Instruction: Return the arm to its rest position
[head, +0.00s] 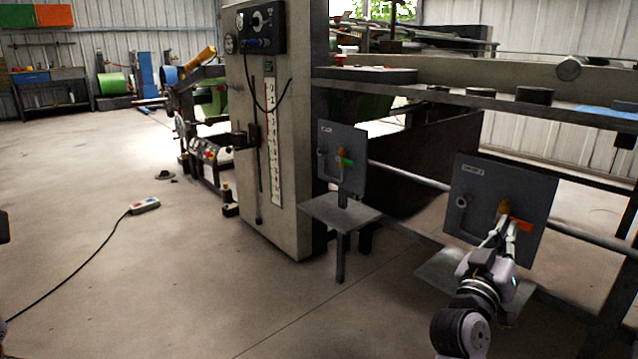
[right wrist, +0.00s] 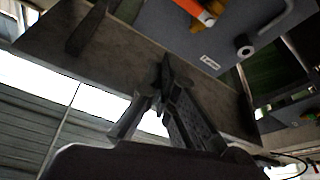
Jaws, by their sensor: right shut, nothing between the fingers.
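My right gripper (head: 506,226) is at the lower right in the head view, its fingers pointing up in front of the right dark panel (head: 482,200). This panel carries a valve with an orange-red lever (head: 523,225) and a brass-coloured body. In the right wrist view the fingers (right wrist: 162,92) are shut with nothing between them. There the lever (right wrist: 197,12) and the panel (right wrist: 225,32) show at the top, apart from the fingertips. My left gripper cannot be made out in either view.
A second dark panel (head: 342,160) with a green lever (head: 346,162) stands to the left, above a small grey shelf (head: 340,212). A tall control cabinet (head: 293,130) is beside it. A cable with a switch box (head: 145,205) lies on the floor. Open floor spreads at the left.

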